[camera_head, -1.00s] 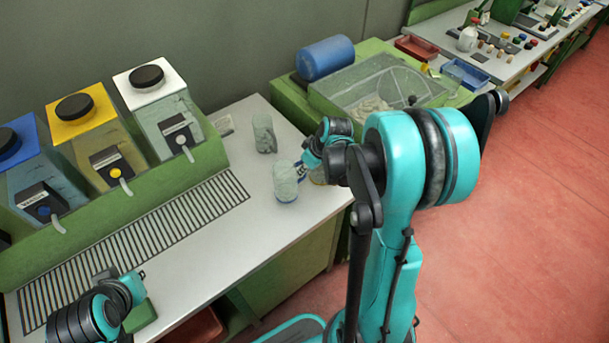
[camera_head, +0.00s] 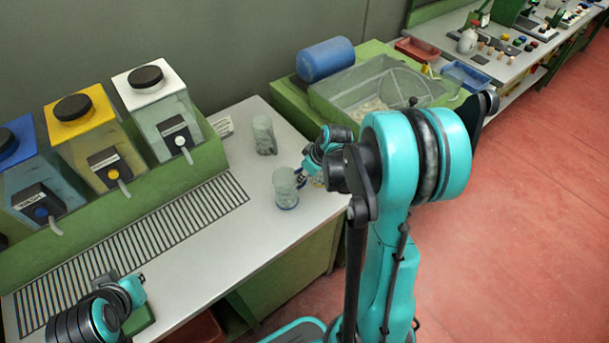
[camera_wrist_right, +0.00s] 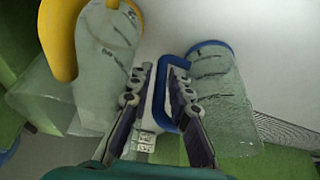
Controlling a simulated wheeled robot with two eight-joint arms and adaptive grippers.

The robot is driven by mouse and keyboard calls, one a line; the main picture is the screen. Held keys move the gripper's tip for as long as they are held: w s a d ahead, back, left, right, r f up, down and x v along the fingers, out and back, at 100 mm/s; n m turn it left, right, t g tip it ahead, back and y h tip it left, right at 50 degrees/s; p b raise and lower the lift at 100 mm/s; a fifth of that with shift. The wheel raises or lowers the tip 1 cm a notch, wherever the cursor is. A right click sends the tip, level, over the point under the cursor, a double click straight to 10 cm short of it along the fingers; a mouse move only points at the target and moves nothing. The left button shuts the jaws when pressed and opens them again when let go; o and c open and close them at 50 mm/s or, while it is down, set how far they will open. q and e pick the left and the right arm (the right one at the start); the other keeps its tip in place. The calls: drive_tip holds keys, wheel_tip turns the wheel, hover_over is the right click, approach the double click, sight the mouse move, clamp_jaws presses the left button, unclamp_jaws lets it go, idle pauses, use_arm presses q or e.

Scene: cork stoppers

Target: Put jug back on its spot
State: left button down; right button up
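A clear jug with a blue base and blue handle (camera_head: 286,187) stands upright on the grey counter. In the right wrist view, this jug (camera_wrist_right: 225,95) is at the right. My right gripper (camera_head: 300,177) is beside it. Its fingers (camera_wrist_right: 160,85) straddle the blue handle (camera_wrist_right: 158,100), with a small gap showing on each side, so they look open. A second clear jug (camera_head: 264,136) stands farther back. A jug with yellow trim (camera_wrist_right: 100,60) is at the left in the wrist view; my arm mostly hides it in the head view. My left gripper (camera_head: 138,287) is low at the left; its fingers are unclear.
Dispensers with blue, yellow (camera_head: 80,115) and white tops stand along the back left, with a slatted drain grate (camera_head: 150,245) before them. A green-framed bin (camera_head: 375,80) and a blue cylinder (camera_head: 325,58) are beyond the counter's right end. Counter around the jugs is mostly bare.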

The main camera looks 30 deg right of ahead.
drive_tip(key=p+v, duration=0.3)
drive_tip(key=v, duration=0.8)
drive_tip(key=s+a+r+m+t, duration=0.1)
drive_tip(key=s+a+r+m, duration=0.1)
drive_tip(key=s+a, duration=0.3)
drive_tip(key=s+a+r+m+t+h, duration=0.1)
drive_tip(key=s+a+r, duration=0.4)
drive_tip(key=a, duration=0.4)
drive_tip(key=shift+s+a+r+m+t+h, duration=0.3)
drive_tip(key=shift+s+a+m+t, duration=0.1)
drive_tip(key=shift+s, duration=0.2)
wheel_tip(320, 180, down, 7)
drive_tip(key=b, duration=0.6)
drive_tip(key=shift+b, duration=0.3)
drive_tip(key=shift+f, duration=0.1)
